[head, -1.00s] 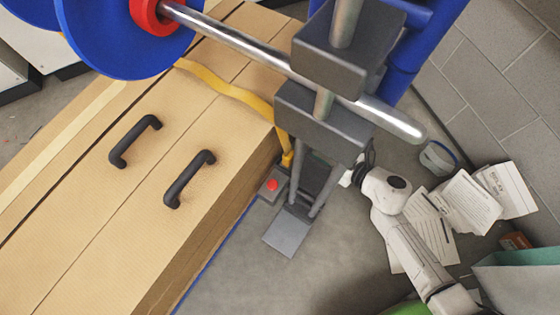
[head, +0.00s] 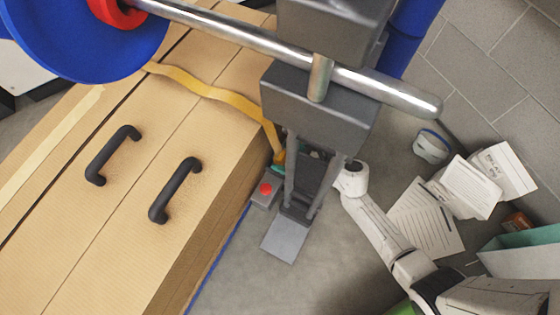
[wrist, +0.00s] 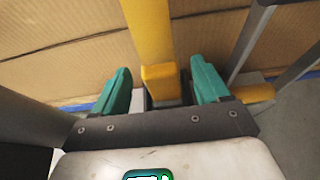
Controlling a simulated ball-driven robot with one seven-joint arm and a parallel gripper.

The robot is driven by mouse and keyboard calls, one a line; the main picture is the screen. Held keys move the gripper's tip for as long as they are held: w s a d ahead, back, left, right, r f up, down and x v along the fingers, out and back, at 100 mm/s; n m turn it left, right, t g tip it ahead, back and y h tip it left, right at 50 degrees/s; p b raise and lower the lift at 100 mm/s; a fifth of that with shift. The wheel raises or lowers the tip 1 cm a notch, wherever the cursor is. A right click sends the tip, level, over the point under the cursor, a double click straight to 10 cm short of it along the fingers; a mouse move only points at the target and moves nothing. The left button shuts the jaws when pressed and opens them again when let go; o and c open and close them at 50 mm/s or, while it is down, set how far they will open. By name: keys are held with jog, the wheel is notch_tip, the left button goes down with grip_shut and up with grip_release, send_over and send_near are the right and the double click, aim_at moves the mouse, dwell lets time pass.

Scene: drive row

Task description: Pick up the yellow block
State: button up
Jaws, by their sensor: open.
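A yellow block (wrist: 161,84) shows in the wrist view between the two teal fingers of my gripper (wrist: 163,88). My gripper is open, with a finger on each side of the block and gaps visible beside it. The block seems to be at the lower end of a yellow strap (wrist: 148,28); I cannot tell whether they are joined. In the head view the strap (head: 215,91) runs over the cardboard box and down its side to the yellow end (head: 279,157). There my gripper is mostly hidden behind the grey stand.
The grey stand (head: 318,105) with a steel bar (head: 250,42) is close around my arm. The large cardboard box (head: 120,215) fills the left. A grey box with a red button (head: 265,189) is beside it on the floor. Papers (head: 425,215) lie at right.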

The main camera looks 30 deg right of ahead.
jog(key=shift+x, duration=1.2)
jog(key=shift+f, duration=0.1)
jog(key=shift+c, duration=0.3)
jog(key=c, duration=1.1)
